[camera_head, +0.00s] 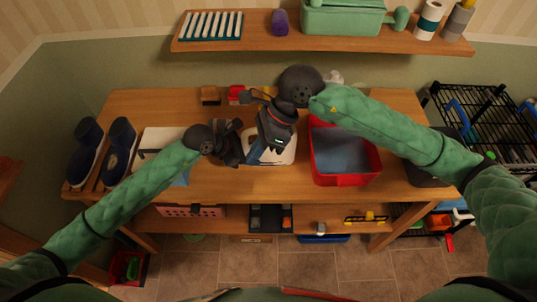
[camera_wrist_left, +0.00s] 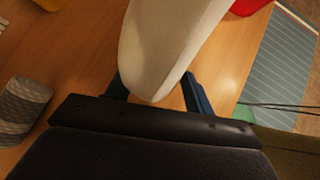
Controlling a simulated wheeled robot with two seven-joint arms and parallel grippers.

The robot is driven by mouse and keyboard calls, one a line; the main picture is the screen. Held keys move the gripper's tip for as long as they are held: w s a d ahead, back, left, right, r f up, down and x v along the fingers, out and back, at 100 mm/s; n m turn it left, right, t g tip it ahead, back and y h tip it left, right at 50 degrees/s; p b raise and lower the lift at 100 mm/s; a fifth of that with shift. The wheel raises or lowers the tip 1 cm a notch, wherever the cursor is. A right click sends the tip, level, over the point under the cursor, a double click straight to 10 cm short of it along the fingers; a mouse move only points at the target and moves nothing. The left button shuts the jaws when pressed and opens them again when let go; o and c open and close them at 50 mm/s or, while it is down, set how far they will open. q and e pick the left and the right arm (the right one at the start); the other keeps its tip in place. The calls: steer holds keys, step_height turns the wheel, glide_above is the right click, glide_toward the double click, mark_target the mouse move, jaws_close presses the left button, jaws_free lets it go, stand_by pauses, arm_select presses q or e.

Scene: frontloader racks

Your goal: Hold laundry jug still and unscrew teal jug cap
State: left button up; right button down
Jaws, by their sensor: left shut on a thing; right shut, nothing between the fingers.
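The laundry jug (camera_head: 284,157) is white with a blue patch and stands on the wooden table, partly hidden behind my grippers. My left gripper (camera_head: 240,150) is at its left side. In the left wrist view the pale, rounded jug body (camera_wrist_left: 165,50) lies between the two dark blue fingers of the left gripper (camera_wrist_left: 157,92), which is shut on it. My right gripper (camera_head: 275,146) is above the jug's top, pointing down, shut with nothing between its fingers. The teal cap cannot be made out; the right gripper covers that area.
A red tub (camera_head: 345,181) stands right of the jug. Dark boots (camera_head: 86,150) stand at the table's left end. Small red and brown items (camera_head: 210,95) lie behind the jug. A wall shelf (camera_head: 330,43) hangs above, and a black wire rack (camera_head: 490,130) stands at right.

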steer(key=w+d+r+t+h, duration=0.1)
steer(key=w+d+r+h, duration=0.1)
steer(key=w, duration=0.2)
steer(key=w+d+r+m+t+h, duration=0.1)
steer(key=w+d+h, duration=0.1)
steer(key=w, duration=0.3)
steer(key=w+d+r+t+h, duration=0.1)
steer(key=w+d+r+h, duration=0.1)
steer(key=w+d, duration=0.2)
steer(key=shift+w+r, duration=0.35)
steer(key=shift+w, duration=0.35)
